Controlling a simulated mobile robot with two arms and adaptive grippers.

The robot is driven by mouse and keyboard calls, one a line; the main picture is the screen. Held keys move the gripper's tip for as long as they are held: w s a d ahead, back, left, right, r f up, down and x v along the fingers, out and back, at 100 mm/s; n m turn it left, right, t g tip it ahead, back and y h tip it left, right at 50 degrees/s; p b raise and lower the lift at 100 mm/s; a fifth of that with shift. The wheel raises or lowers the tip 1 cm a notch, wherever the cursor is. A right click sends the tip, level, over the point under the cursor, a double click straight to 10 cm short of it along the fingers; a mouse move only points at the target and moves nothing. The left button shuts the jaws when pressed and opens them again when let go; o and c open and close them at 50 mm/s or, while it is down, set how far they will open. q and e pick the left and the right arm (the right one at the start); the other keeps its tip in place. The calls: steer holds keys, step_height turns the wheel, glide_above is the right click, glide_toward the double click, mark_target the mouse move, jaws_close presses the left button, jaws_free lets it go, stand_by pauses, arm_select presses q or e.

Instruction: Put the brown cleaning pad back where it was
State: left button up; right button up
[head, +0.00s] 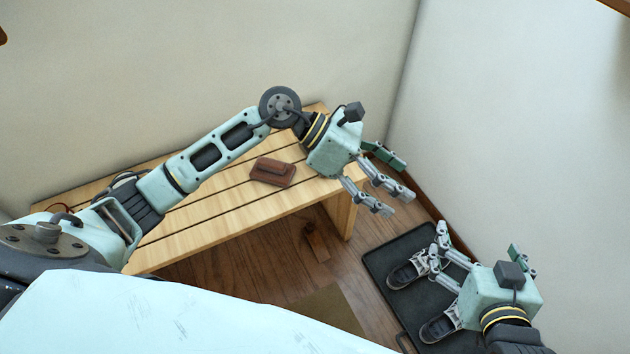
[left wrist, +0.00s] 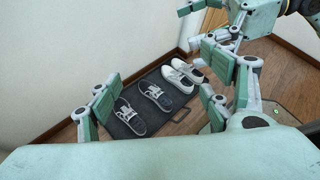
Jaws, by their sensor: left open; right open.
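The brown cleaning pad (head: 273,171) lies on the slatted wooden bench (head: 200,215) in the head view, a block with a smaller raised grip on top. My left gripper (head: 390,180) is open and empty, past the right end of the bench and to the right of the pad. In the left wrist view its spread fingers (left wrist: 158,105) frame the floor tray with shoes, and the pad is not seen there. My right gripper (head: 478,250) is open at the lower right, above the shoe tray, with nothing seen between its fingers.
A dark tray (head: 378,262) on the wooden floor holds several shoes; they show more fully in the left wrist view, including a white pair (left wrist: 183,72). White walls stand behind the bench and at the right. Bare bench slats surround the pad.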

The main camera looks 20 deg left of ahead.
arm_select(q)
steer(key=s+d+r+n+t+h, duration=0.1)
steer(key=d+r+n+t+h, duration=0.1)
steer(key=r+n+h, duration=0.3)
steer(key=s+d+r+n+t+h, duration=0.1)
steer(key=d+r+n+t+h, duration=0.15)
steer(key=r, duration=0.35)
steer(key=w+a+r+n+t+y, duration=0.2)
steer(key=a+n+t+y, duration=0.4)
steer(key=n, duration=0.5)
steer(key=w+a+r+n+t+y, duration=0.2)
steer(key=w+a+n+t, duration=0.1)
steer(key=n+t, duration=0.65)
steer(key=a+f+n+g+y, duration=0.2)
steer(key=a+f+n+y, duration=0.55)
steer(key=n, duration=0.55)
steer(key=s+f+n+g+y, duration=0.2)
steer(key=s+f+n+g, duration=0.3)
steer(key=f, duration=0.7)
steer(key=s+n, duration=0.2)
steer(key=shift+s+a+f+g, duration=0.2)
steer(key=shift+s+a+g, duration=0.1)
steer(key=shift+a+g, duration=0.1)
